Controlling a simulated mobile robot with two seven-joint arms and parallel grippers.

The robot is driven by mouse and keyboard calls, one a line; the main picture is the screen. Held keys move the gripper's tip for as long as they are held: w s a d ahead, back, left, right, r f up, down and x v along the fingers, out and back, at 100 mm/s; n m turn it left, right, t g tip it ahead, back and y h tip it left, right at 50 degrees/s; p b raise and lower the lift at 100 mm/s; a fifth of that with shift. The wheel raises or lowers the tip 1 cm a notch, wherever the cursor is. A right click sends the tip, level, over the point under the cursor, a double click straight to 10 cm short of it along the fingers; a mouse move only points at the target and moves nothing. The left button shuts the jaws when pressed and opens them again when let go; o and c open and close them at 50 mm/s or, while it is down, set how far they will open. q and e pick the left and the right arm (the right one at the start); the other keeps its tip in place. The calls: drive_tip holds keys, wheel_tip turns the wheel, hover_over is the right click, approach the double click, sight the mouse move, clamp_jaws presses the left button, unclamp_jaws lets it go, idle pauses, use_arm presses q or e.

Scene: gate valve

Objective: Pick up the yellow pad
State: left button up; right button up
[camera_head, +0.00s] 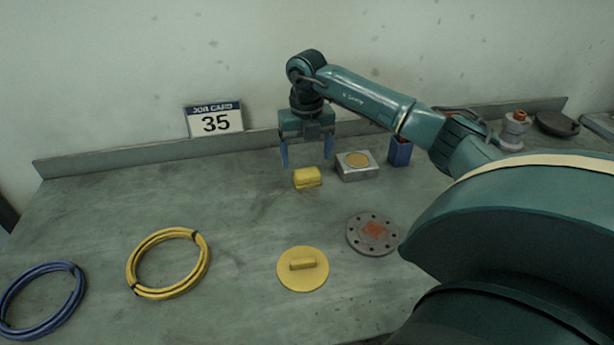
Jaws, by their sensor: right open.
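The yellow pad (307,178) is a small yellow block lying on the bench, left of a grey metal block. My right gripper (307,163) is above and just behind or over it, pointing down. Its two blue fingers are spread wide and nothing is between them. The exact height of the fingertips over the pad is hard to tell. A flat yellow disc (302,278) with a raised yellow bar lies nearer on the bench. My left gripper is not in view.
The grey block with a yellow round top (357,166) and a blue box (400,152) stand right of the pad. A rusty flange (373,234), yellow cable coil (168,264) and blue coil (42,299) lie nearer. The job card (214,120) stands at the back. Bench left of the pad is clear.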

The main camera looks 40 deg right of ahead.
sight(307, 172)
wheel_tip(307, 172, down, 5)
drive_tip(key=shift+d+r+p, duration=0.1)
drive_tip(key=shift+d+p, duration=0.05)
drive_tip(key=shift+p, duration=0.25)
drive_tip(key=shift+c, duration=0.4)
drive_tip(key=c, duration=1)
